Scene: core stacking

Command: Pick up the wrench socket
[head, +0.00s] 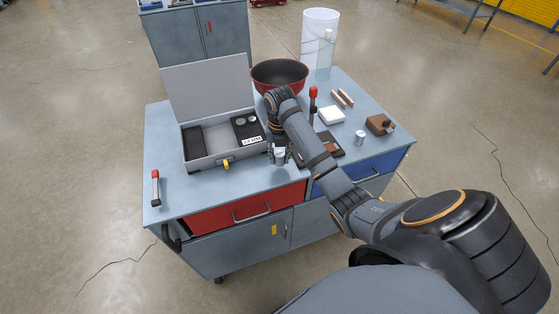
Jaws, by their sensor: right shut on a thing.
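My right gripper (280,160) points down over the workbench, just right of the open grey case. It is shut on a small pale, shiny piece, which looks like the wrench socket (280,152); the fingers hide most of it. The open case (203,163) has its lid raised, with a dark insert with round shapes and a white size label (252,140) at its right side. Another small silver cylinder (360,137) stands on the right part of the bench. My left gripper is not in view.
A red bowl (267,73), a clear cylinder (318,40), a red-handled tool (312,98), a white block (331,115) and a brown block (378,124) stand on the bench.

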